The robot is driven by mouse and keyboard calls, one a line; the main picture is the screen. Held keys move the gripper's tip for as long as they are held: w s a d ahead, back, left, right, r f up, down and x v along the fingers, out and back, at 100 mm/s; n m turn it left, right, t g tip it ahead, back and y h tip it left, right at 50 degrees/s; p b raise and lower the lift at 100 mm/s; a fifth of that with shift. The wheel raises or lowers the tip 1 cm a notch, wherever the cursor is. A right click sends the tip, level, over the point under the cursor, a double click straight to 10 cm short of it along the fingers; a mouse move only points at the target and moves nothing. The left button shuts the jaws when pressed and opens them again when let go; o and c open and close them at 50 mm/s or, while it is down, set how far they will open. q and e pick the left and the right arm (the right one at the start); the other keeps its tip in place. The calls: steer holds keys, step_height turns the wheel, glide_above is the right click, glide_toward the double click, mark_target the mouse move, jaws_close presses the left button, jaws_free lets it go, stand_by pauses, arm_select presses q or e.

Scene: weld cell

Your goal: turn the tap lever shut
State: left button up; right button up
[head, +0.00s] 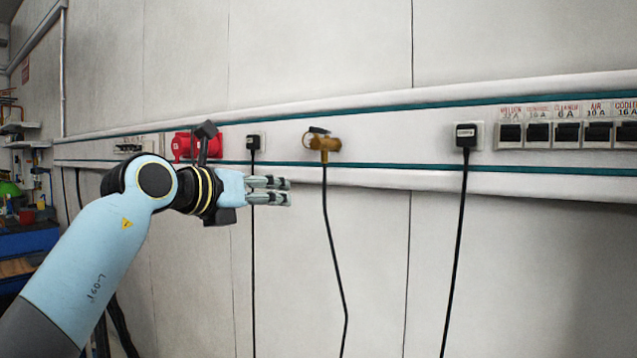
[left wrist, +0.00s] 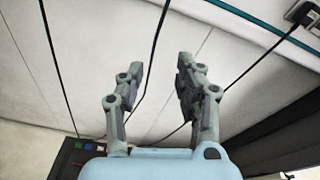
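The brass tap (head: 326,144) sits on the white wall rail in the middle of the head view. Its small dark lever (head: 318,130) lies at the top of the tap and reaches toward the left. A black hose hangs from the tap. My left gripper (head: 288,191) is below and to the left of the tap, apart from it, with its fingers pointing right. In the left wrist view the two fingers (left wrist: 160,66) stand apart with nothing between them. The tap is not seen in that view. My right gripper is not in view.
A red fitting (head: 182,146) is behind my left wrist. A black plug (head: 254,142) with a hanging cable is left of the tap, another plug (head: 466,134) is to its right. Several breaker switches (head: 567,133) are at the far right. The wall below the rail is bare between cables.

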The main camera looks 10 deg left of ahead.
arm_select(q)
steer(key=t+p, duration=0.2)
glide_toward(309, 130)
steer(key=s, duration=0.1)
steer(key=shift+m, duration=0.4)
steer(key=p+x, duration=0.3)
steer(key=x, duration=0.6)
steer(key=shift+w+r, duration=0.1)
steer(key=shift+w, duration=0.2)
steer(key=shift+w+d, duration=0.1)
steer(key=shift+w, duration=0.35)
